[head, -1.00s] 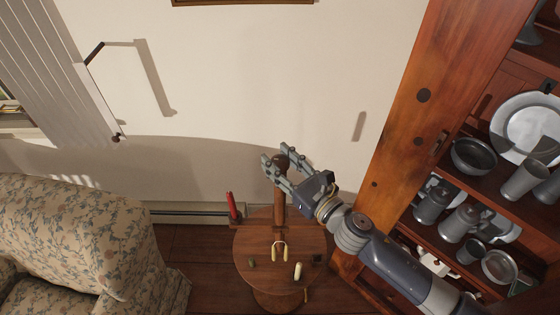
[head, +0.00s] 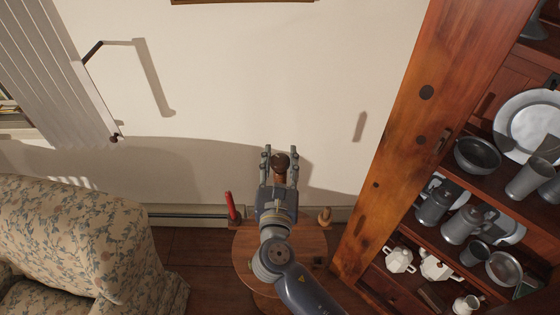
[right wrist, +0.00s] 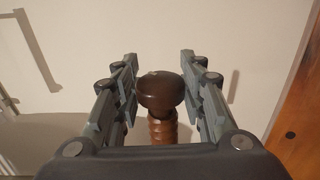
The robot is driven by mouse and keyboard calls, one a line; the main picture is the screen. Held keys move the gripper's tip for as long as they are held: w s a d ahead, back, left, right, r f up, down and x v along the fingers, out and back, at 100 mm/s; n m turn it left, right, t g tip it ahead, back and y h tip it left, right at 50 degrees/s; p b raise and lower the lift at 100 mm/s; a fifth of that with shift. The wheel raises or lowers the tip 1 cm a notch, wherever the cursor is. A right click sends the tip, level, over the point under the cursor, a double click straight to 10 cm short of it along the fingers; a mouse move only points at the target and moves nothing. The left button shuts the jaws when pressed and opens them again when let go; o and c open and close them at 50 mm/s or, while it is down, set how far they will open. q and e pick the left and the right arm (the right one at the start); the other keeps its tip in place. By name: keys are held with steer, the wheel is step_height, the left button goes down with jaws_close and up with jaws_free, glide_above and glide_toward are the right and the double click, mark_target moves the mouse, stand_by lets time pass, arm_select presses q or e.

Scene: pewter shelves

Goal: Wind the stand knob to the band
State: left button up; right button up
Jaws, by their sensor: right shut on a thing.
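The stand knob (head: 281,160) is a dark brown rounded knob on top of a wooden post. In the right wrist view the knob (right wrist: 161,92) sits above a ridged, lighter brown post (right wrist: 162,130). My right gripper (head: 280,153) has one finger on each side of the knob and is shut on it. In the right wrist view the fingers of the right gripper (right wrist: 159,78) flank the knob. My gripper and arm hide the lower post in the head view. I cannot make out a band. My left gripper is not in view.
The round wooden table (head: 308,240) below holds a red candle-like thing (head: 231,206) and a small wooden piece (head: 325,217). A floral armchair (head: 80,235) stands left. A wooden cabinet (head: 405,120) with pewter ware stands right.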

steer(key=shift+r+h, duration=0.1)
steer(key=shift+h, duration=0.2)
steer(key=o, duration=1.1)
steer(key=shift+w, duration=0.1)
steer(key=shift+s+f, duration=0.2)
steer(key=shift+s, duration=0.35)
steer(key=s, duration=0.7)
steer(key=s+a, duration=0.1)
steer(key=s, duration=0.3)
steer(key=shift+r, duration=0.1)
